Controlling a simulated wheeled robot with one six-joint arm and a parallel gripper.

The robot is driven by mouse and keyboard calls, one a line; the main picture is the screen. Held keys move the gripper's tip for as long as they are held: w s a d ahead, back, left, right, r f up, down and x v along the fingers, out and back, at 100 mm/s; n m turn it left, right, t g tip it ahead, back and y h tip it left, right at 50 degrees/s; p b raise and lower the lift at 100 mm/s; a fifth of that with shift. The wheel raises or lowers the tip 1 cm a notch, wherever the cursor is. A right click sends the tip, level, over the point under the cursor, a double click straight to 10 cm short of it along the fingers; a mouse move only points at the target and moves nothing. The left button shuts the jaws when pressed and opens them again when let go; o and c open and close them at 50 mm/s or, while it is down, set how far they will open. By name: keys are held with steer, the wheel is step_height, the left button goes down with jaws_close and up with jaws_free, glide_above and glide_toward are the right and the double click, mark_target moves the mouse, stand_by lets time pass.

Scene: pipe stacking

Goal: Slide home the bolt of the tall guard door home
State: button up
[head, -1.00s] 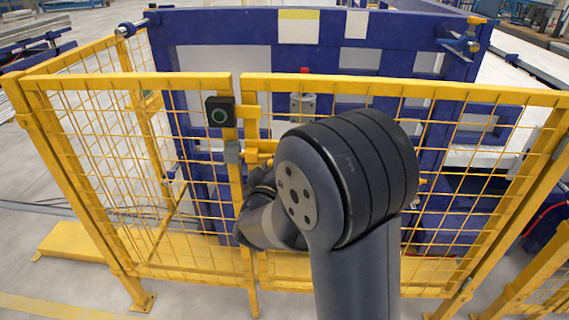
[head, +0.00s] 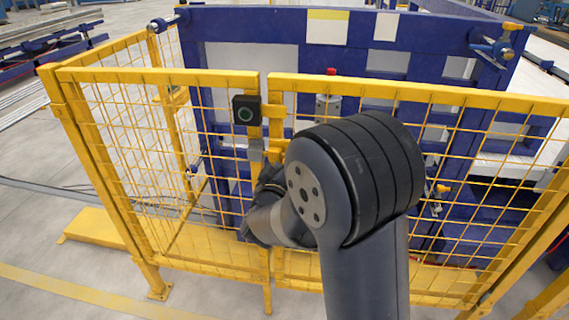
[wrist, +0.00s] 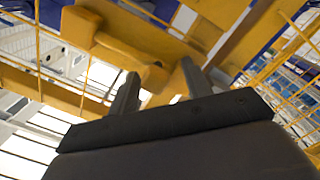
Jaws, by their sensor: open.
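The tall guard door (head: 420,92) is a yellow frame with wire mesh, standing upright beside a fixed yellow mesh panel. Yellow bolt parts (head: 275,128) show at its left edge, beside a grey block (head: 256,150) on the neighbouring post. In the wrist view, a yellow bar with a rounded end (wrist: 112,48) lies just beyond my gripper (wrist: 160,88). The two dark fingers are apart, with the bar's rounded end showing between them; contact cannot be told. In the head view my arm hides the fingers and part of the door edge.
The fixed mesh panel (head: 160,76) stands left. A blue machine frame (head: 250,30) is behind the fence. Open floor (head: 70,275) lies at front left.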

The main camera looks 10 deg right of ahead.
steer(key=v, duration=1)
steer(key=shift+s+a+b, duration=0.15)
steer(key=shift+s+b, duration=0.2)
steer(key=shift+s, duration=0.05)
steer(key=x, duration=1)
steer(key=shift+w+d+p, duration=0.25)
steer(key=shift+w+p, duration=0.1)
steer(key=shift+p, duration=0.05)
steer(key=shift+s+d+b, duration=0.2)
steer(key=shift+d, duration=0.4)
steer(key=shift+s+d+b, duration=0.15)
steer(key=shift+d+b, duration=0.05)
steer(key=shift+d, duration=0.4)
